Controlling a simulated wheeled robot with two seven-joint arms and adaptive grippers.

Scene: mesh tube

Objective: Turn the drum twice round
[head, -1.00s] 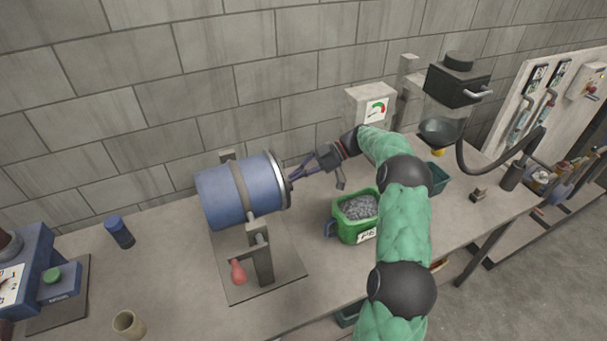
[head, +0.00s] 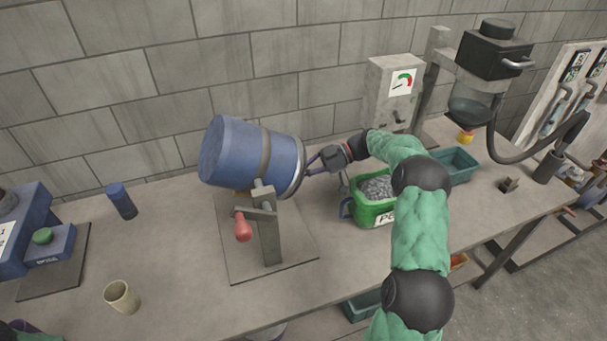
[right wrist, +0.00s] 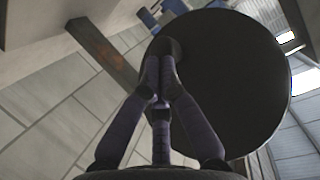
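The blue drum (head: 232,153) with a grey middle band sits on a grey stand (head: 268,235), tilted with its left end high and its right end low. A lever with a red grip (head: 243,229) is at the front of the stand. My right gripper (head: 309,166) is at the drum's right end. In the right wrist view its fingers (right wrist: 160,65) come together on a dark knob-like part (right wrist: 168,46) at the edge of the drum's dark round end (right wrist: 235,90). Only a scrap of green sleeve shows at the lower left; my left gripper is not visible.
A green bin of grey pellets (head: 372,213) stands close to my right gripper. A grey gauge box (head: 392,95) and a teal tray (head: 455,165) are behind.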

